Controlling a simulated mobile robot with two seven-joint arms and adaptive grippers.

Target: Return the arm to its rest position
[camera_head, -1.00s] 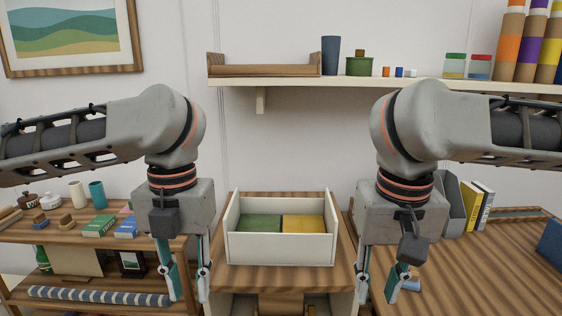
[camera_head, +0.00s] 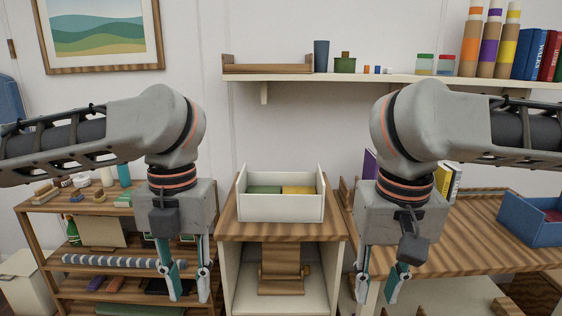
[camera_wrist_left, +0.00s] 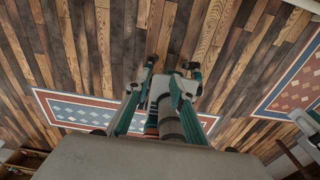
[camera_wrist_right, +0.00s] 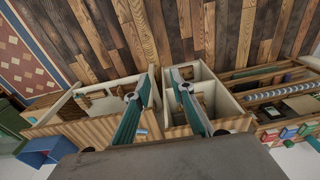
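My left gripper (camera_head: 189,296) hangs pointing down at the left of the head view, in front of the left shelf unit. Its fingers are apart with nothing between them. My right gripper (camera_head: 376,296) hangs down in the same way at the right, in front of the right-hand table. Its fingers are also apart and empty. Both arms are bent at the elbow in a near mirror pose. The left wrist view shows the left gripper's fingers (camera_wrist_left: 171,66) over the plank floor. The right wrist view shows the right gripper's fingers (camera_wrist_right: 162,76), with furniture beyond them.
A white open box (camera_head: 280,208) with green and yellow contents stands on the middle cabinet (camera_head: 228,226). A wooden shelf unit (camera_head: 50,200) is at left, a table (camera_head: 480,235) with a blue bin (camera_head: 525,222) at right. A wall shelf (camera_head: 400,79) hangs behind. Patterned rugs (camera_wrist_left: 75,110) lie on the floor.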

